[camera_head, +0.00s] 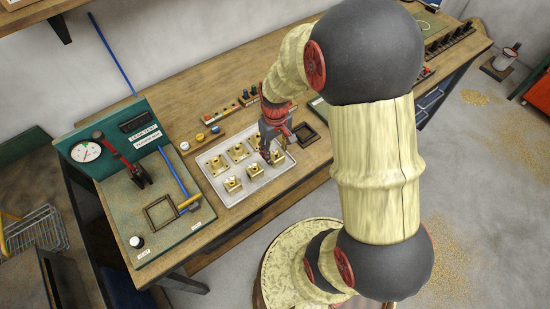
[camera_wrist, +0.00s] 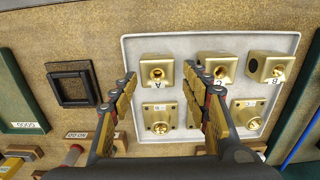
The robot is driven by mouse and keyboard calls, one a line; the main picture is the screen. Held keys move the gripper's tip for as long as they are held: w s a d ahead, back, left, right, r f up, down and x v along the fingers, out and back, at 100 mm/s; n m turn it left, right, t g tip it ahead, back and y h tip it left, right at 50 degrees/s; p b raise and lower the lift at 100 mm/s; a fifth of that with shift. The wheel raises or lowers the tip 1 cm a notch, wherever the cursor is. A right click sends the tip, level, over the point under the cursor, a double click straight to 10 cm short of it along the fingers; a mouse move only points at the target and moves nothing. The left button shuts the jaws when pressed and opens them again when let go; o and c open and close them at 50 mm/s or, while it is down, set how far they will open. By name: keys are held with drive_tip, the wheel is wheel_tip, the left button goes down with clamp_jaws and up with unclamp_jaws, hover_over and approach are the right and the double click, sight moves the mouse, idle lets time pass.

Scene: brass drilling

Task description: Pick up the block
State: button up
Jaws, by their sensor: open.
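Several brass blocks sit in two rows in a white tray (camera_head: 243,197). My gripper (camera_head: 267,153) is over the tray's right end, fingers pointing down. In the wrist view, my open gripper (camera_wrist: 159,75) has a finger on either side of the block marked A (camera_wrist: 157,70) and a second block (camera_wrist: 160,117); nothing is visibly held. Blocks marked C (camera_wrist: 216,66) and B (camera_wrist: 268,66) lie to the right. Another block (camera_wrist: 250,117) is at lower right. My right finger partly hides the block between. Fingertip height above the tray is unclear.
A square dark frame (camera_head: 305,134) lies just right of the tray. A green leak-test station (camera_head: 160,225) with a gauge and lever stands to the left. A row of coloured parts (camera_head: 207,135) runs behind the tray.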

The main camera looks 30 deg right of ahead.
drive_tip(key=f, duration=0.2)
drive_tip(key=f+b, duration=0.1)
drive_tip(key=f, duration=0.1)
drive_tip(key=shift+d+f, duration=0.2)
drive_tip(key=shift+f, duration=0.2)
drive_tip(key=shift+c, duration=0.4)
drive_tip(key=c, duration=1.1)
clamp_jaws()
